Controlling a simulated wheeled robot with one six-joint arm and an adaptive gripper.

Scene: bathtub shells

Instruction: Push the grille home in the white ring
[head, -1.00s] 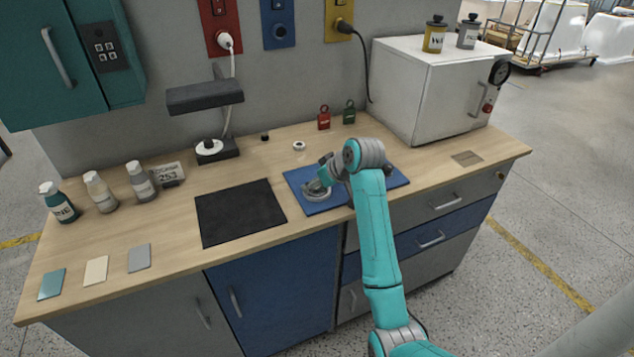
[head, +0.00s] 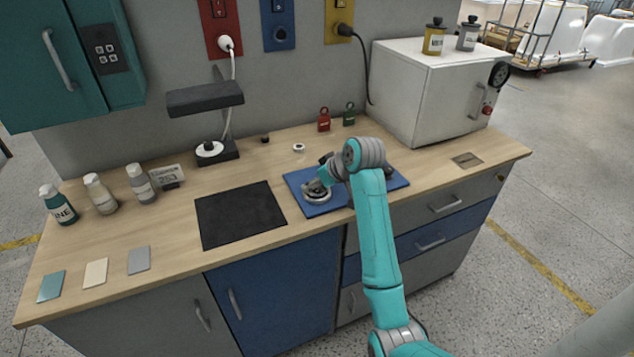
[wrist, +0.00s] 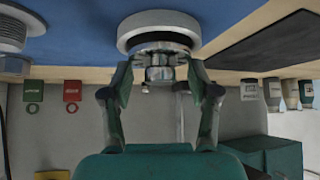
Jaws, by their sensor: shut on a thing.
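The white ring (head: 318,197) lies on the blue mat (head: 326,208), and it shows from close by in the wrist view (wrist: 158,20). The metal grille (wrist: 160,46), with a knob-like part on its near side, is lined up with the ring and touches or nearly touches it. How deep it sits in the ring cannot be told. My gripper (wrist: 160,70) has a finger on each side of the grille's knob part and is shut on it. In the head view my gripper (head: 320,180) is over the ring and partly hides the grille.
A threaded grey metal part (wrist: 14,32) stands on the mat beside the ring. A black mat (head: 240,214) lies to the left. A small white ring (head: 299,147) and a black cap (head: 265,139) are behind. A white oven-like box (head: 425,95) stands at the back right.

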